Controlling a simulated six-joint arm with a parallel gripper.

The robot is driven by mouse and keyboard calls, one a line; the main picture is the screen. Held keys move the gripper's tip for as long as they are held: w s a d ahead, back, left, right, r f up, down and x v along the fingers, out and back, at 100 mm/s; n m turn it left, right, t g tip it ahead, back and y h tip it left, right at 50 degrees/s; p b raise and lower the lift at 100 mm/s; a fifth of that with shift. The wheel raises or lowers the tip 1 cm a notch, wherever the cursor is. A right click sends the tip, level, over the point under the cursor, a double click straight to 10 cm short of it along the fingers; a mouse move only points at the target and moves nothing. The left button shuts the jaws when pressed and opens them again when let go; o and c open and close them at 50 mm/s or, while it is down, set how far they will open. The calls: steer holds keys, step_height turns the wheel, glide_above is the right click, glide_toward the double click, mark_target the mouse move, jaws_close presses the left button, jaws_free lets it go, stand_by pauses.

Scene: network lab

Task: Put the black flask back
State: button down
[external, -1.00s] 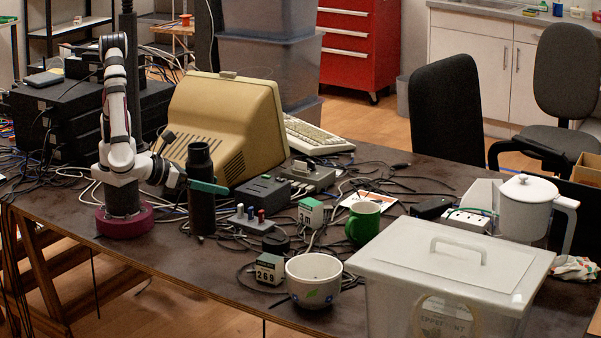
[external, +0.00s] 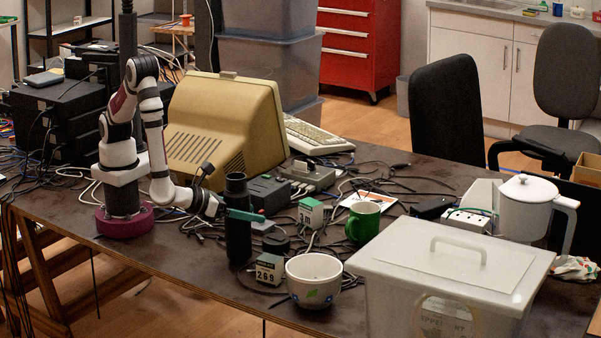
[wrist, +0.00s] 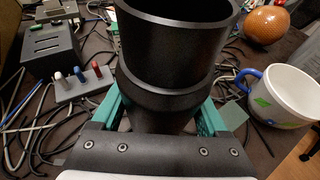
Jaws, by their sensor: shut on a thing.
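The black flask (external: 238,240) is upright above or on the front part of the dark table, left of the numbered box. I cannot tell whether its base touches the table. My gripper (external: 244,215) is shut on the flask, its teal fingers around the body below the wide top. In the wrist view the flask (wrist: 175,55) fills the middle, with its open rim towards the camera and a teal finger on each side. Its lower part is hidden there.
A numbered box (external: 269,269), a white bowl-like cup (external: 313,285) and a dark round item (external: 276,243) stand close right of the flask. A green mug (external: 363,222) is farther right. Cables lie around. The table's front left is clear.

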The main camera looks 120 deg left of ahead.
steer(key=shift+f, duration=0.5)
steer(key=shift+f, duration=0.15)
jaws_free()
steer(key=v, duration=1.2)
